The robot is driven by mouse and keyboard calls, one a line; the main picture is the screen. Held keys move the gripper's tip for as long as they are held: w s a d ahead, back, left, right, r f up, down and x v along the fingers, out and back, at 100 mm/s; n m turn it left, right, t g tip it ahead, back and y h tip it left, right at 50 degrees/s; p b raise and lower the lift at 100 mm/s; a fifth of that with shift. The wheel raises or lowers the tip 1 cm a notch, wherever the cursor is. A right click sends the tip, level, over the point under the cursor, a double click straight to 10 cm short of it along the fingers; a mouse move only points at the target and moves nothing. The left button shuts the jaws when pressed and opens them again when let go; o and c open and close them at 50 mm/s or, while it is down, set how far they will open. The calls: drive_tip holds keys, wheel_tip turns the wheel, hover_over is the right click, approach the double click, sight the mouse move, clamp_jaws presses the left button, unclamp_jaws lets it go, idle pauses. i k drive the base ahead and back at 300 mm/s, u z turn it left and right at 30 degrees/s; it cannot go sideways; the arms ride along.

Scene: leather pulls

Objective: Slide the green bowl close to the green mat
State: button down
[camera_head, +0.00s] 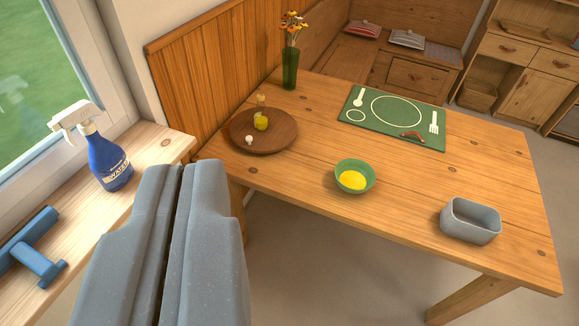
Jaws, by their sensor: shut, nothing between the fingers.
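The green bowl (342,187) stands upright near the front edge of the wooden table, with something yellow inside it. The green mat (378,142) lies flat farther back on the table, printed with a white plate outline, spoon and fork. A gap of bare table separates the bowl from the mat. My gripper (176,168) is at the lower left, large in view, with its two grey fingers together and empty. It is apart from the bowl, which shows to its right.
A green vase (290,72) with flowers stands at the back, a grey container (470,221) at front right. A blue spray bottle (110,165) stands on the windowsill (160,150).

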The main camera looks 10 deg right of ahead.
sight(355, 176)
drive_tip(key=u, duration=0.1)
drive_tip(key=i, duration=1.5)
drive_tip(key=z, duration=0.7)
